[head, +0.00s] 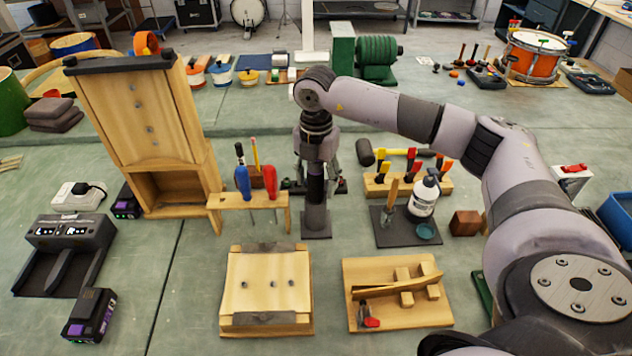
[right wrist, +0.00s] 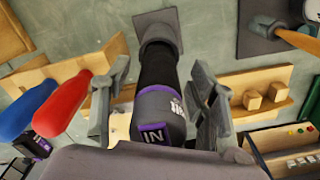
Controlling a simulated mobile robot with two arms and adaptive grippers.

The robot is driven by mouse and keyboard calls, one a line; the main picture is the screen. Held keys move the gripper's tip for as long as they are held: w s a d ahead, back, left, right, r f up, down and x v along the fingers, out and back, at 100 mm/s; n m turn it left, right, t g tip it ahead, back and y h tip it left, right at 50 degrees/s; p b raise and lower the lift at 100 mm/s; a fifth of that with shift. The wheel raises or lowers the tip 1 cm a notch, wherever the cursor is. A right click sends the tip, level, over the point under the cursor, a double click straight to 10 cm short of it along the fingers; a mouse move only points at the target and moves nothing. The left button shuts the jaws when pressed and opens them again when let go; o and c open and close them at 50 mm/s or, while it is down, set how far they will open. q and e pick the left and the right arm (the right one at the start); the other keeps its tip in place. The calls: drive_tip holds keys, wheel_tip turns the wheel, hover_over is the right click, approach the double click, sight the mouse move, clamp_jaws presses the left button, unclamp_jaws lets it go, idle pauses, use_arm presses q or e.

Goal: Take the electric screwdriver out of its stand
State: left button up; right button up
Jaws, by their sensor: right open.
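The electric screwdriver (head: 316,188) stands upright, dark with a purple band, in its grey stand (head: 316,222) in the middle of the bench. In the right wrist view the screwdriver (right wrist: 158,100) shows its black grip and purple-edged end, and the stand (right wrist: 158,27) is at its far end. My right gripper (head: 317,176) comes down over the screwdriver's top. Its fingers are open, one on each side of the screwdriver, as the right wrist view (right wrist: 160,92) shows. I cannot tell whether they touch it. My left gripper is not in view.
A wooden rack (head: 232,201) with blue and red screwdrivers stands close on the left. A dark tray (head: 392,238) with a white bottle (head: 424,195) is on the right. A tall wooden case (head: 140,115) stands at the left.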

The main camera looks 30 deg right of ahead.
drive_tip(key=shift+f, duration=0.1)
drive_tip(key=shift+c, duration=0.3)
clamp_jaws()
idle(0.4)
